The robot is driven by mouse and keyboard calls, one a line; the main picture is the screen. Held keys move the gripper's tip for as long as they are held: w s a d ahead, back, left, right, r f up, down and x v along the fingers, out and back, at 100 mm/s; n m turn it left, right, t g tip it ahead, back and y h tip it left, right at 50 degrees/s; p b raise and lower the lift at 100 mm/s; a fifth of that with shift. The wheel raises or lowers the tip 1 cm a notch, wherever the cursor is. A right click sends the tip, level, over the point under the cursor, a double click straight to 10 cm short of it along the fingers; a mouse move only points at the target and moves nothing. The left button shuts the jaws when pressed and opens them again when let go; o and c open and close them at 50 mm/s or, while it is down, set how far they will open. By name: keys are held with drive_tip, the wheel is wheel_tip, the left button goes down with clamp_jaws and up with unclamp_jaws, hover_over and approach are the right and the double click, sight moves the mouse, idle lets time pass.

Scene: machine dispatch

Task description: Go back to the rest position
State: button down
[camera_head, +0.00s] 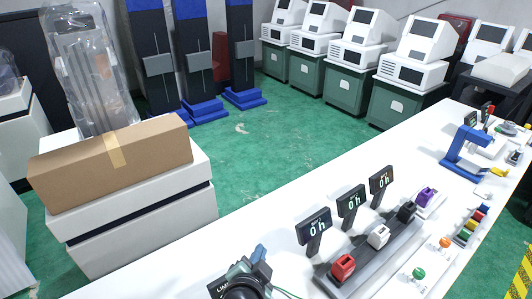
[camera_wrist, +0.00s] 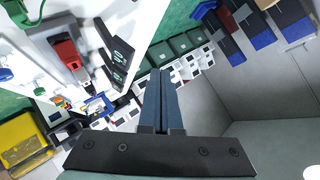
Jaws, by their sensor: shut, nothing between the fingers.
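My gripper (camera_head: 259,252) shows at the bottom of the head view, above the near edge of the white table (camera_head: 150,275). In the wrist view my gripper (camera_wrist: 160,74) has its two dark blue fingers side by side and touching, with nothing between them. It is clear of the objects on the table. The rest of my arm is mostly out of the picture.
A grey rack with a red block (camera_head: 343,266), a white block (camera_head: 378,237) and others stands on the table before several small displays (camera_head: 313,229). A blue stand (camera_head: 464,152) is farther right. A cardboard box (camera_head: 110,163) lies on a white cabinet at left. Green floor (camera_head: 245,150) is open behind.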

wheel_tip(320, 180, up, 31)
drive_tip(key=w+n+t+y+b, duration=0.1)
drive_tip(key=w+n+t, duration=0.1)
drive_tip(key=n+t, duration=0.45)
drive_tip(key=s+r+n+t, duration=0.2)
drive_tip(key=s+r+t, duration=0.2)
drive_tip(key=s+r, duration=0.4)
drive_tip(key=s+d+r+n+t+y+b, duration=0.1)
drive_tip(key=s+r+t, duration=0.3)
drive_tip(key=s+r, duration=0.4)
wheel_tip(320, 180, up, 6)
drive_tip(key=shift+d+n+t, duration=0.25)
drive_tip(key=shift+n+t, duration=0.1)
drive_tip(key=shift+n, duration=0.2)
